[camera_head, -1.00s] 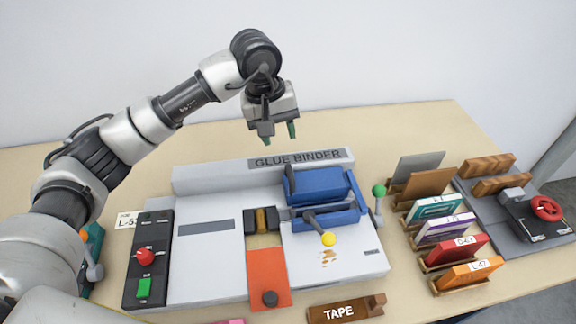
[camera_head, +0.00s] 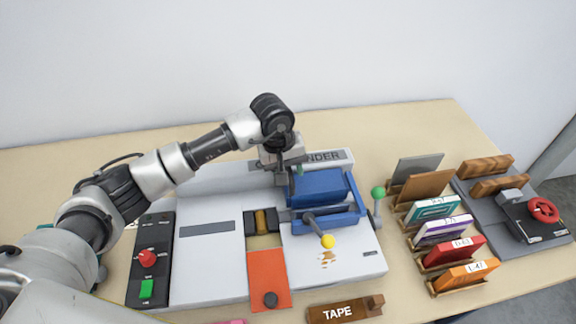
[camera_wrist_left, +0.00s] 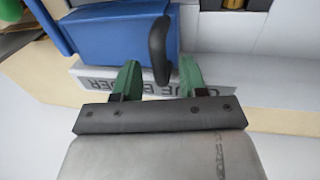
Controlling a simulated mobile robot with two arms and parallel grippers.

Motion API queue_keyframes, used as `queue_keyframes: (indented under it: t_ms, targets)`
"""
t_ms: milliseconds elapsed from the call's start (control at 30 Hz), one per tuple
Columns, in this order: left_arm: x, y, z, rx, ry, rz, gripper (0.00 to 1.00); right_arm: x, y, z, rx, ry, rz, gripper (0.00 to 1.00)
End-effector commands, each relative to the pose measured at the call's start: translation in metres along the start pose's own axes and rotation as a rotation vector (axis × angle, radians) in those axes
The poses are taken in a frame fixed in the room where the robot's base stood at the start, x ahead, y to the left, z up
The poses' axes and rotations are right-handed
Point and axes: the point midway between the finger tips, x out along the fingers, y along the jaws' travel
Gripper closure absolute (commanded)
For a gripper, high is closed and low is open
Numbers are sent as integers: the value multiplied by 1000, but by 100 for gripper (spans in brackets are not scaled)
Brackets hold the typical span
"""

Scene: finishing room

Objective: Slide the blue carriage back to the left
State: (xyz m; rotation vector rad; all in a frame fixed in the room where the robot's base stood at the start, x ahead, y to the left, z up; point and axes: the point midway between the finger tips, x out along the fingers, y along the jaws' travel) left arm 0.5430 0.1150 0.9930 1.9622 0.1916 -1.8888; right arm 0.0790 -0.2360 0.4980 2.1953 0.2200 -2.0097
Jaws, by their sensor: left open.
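The blue carriage (camera_head: 320,187) sits on the right half of the white glue binder (camera_head: 207,265). It also shows in the left wrist view (camera_wrist_left: 115,35). A black upright handle (camera_wrist_left: 158,50) stands at the carriage's edge. My left gripper (camera_head: 290,174) is at the carriage's back left corner. In the left wrist view its green fingers (camera_wrist_left: 160,80) are open, one on each side of the black handle. I cannot tell whether they touch it. In the head view the gripper hides the handle and part of the binder's label. My right gripper is not in view.
A lever with a yellow knob (camera_head: 328,241) crosses the carriage front, and a green-knobbed lever (camera_head: 379,191) stands at its right. The dark clamp block (camera_head: 262,221) and orange plate (camera_head: 268,278) are left of the carriage. Racked books (camera_head: 455,245) stand right.

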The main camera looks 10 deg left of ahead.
Motion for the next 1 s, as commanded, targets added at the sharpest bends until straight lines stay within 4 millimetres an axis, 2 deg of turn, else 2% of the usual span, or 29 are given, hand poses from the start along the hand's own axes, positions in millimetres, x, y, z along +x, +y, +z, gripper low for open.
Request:
queue_keyframes:
  t_ms: [233, 500, 533, 833, 1000]
  targets:
    - [1, 0, 0, 0, 1, 0, 58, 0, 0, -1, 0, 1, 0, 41]
    - [1, 0, 0, 0, 1, 1, 98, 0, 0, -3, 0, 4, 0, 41]
    - [1, 0, 0, 0, 1, 1, 100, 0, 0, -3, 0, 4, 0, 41]
    - [1, -3, -1, 0, 2, 1, 100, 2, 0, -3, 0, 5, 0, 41]
    - [-1, -24, -8, -3, 5, -1, 100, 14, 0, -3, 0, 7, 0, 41]
